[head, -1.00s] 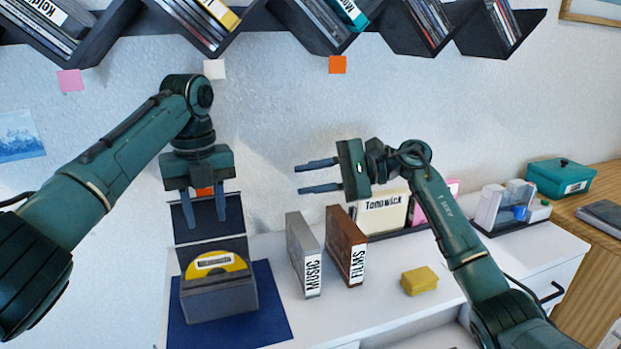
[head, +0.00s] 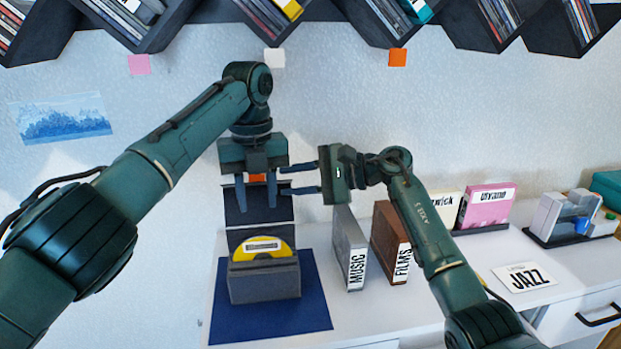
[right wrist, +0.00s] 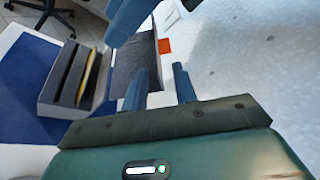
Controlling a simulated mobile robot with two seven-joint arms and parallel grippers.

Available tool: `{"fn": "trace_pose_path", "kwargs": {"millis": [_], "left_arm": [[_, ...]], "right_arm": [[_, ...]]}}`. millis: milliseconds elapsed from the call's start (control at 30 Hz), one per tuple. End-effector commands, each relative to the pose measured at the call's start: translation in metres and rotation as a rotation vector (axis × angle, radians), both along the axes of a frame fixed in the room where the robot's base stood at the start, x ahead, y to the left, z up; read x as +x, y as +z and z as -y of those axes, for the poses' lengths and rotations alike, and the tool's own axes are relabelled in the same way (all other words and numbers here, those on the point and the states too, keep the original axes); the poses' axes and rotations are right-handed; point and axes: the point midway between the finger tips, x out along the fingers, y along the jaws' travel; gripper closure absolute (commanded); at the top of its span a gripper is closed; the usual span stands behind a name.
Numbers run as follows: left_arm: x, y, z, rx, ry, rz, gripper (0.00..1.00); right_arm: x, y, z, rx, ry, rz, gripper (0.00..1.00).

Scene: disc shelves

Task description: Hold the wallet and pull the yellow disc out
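The wallet (head: 264,284) is a dark grey slotted case on a blue mat. Its dark flap (head: 236,208) stands up behind. The yellow disc (head: 264,245) sits upright in a slot with its upper part showing; both also appear in the right wrist view, wallet (right wrist: 50,100) and disc (right wrist: 91,72). My left gripper (head: 256,207) is open, pointing down above and behind the disc, in front of the flap. My right gripper (head: 284,180) is open and empty, pointing left close beside the left gripper's fingers; I cannot tell whether they touch.
A blue mat (head: 225,318) lies under the wallet. Grey MUSIC (head: 349,252) and brown FILMS (head: 388,243) cases stand just right of it. A pink case (head: 487,207) and a JAZZ card (head: 523,277) are farther right. Disc shelves (head: 460,22) hang above. The mat's front is clear.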

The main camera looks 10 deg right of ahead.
Motion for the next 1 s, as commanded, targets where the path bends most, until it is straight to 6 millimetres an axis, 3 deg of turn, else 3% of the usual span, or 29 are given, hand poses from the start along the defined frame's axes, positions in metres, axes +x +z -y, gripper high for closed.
{"fn": "trace_pose_path", "kwargs": {"millis": [300,633,1000], "left_arm": [[0.0,0.0,0.0001,0.0,0.0,0.0,0.64],[0.0,0.0,0.0001,0.0,0.0,0.0,0.64],[0.0,0.0,0.0,0.0,0.0,0.0,0.64]], "right_arm": [[0.0007,-0.0006,-0.002,0.0,0.0,0.0,0.73],[0.0006,-0.0007,-0.0017,0.0,0.0,-0.001,1.0],[0.0006,-0.0008,-0.0015,0.0,0.0,-0.001,1.0]]}}
